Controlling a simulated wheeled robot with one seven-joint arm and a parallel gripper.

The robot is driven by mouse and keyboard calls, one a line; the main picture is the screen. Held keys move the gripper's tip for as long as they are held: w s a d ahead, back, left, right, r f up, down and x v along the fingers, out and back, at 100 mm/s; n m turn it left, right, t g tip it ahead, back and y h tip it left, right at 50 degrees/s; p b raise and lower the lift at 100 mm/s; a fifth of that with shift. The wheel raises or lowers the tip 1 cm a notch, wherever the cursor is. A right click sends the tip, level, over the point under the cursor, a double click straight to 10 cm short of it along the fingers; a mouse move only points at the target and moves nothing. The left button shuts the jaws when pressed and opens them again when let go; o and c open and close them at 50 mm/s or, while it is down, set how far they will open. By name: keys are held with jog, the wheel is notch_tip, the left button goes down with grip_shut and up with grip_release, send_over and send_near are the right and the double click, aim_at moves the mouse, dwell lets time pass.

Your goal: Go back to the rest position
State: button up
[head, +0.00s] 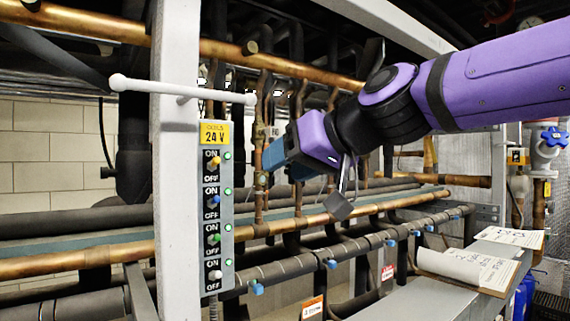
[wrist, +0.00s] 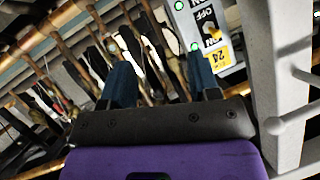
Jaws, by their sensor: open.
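My purple arm reaches in from the right in the head view. My gripper (head: 268,162) is beside the right edge of the 24 V switch panel (head: 213,285), apart from it as far as I can tell. In the wrist view the two blue fingers of my gripper (wrist: 160,85) stand apart with nothing between them. The panel has several ON/OFF toggles, yellow (head: 214,162), blue (head: 213,201), green (head: 213,239) and white (head: 214,274), each with a lit green lamp.
A white post (head: 176,230) with a white crossbar (head: 135,85) stands left of the panel. Copper pipes (head: 110,255) and dark insulated pipes run behind my gripper. A clipboard with papers (head: 468,266) lies on the grey ledge at lower right. A blue-handled valve (head: 554,137) is far right.

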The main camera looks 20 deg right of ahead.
jog(key=shift+f, duration=0.15)
dwell(0.3)
jog(key=s+d+f+g+h, duration=0.2)
jog(key=s+d+f, duration=0.2)
jog(key=f, duration=0.2)
jog(key=s+d+f+m+g+h, duration=0.1)
jog(key=s+d+f+g+h, duration=0.1)
jog(key=s+d+f, duration=0.2)
jog(key=s+d+f+m+g+h, duration=0.1)
jog(key=s+d+f, duration=0.3)
jog(key=f, duration=0.6)
jog(key=shift+s+d+g+h, duration=0.25)
jog(key=shift+s+g+h, duration=0.2)
jog(key=shift+g+h, duration=0.3)
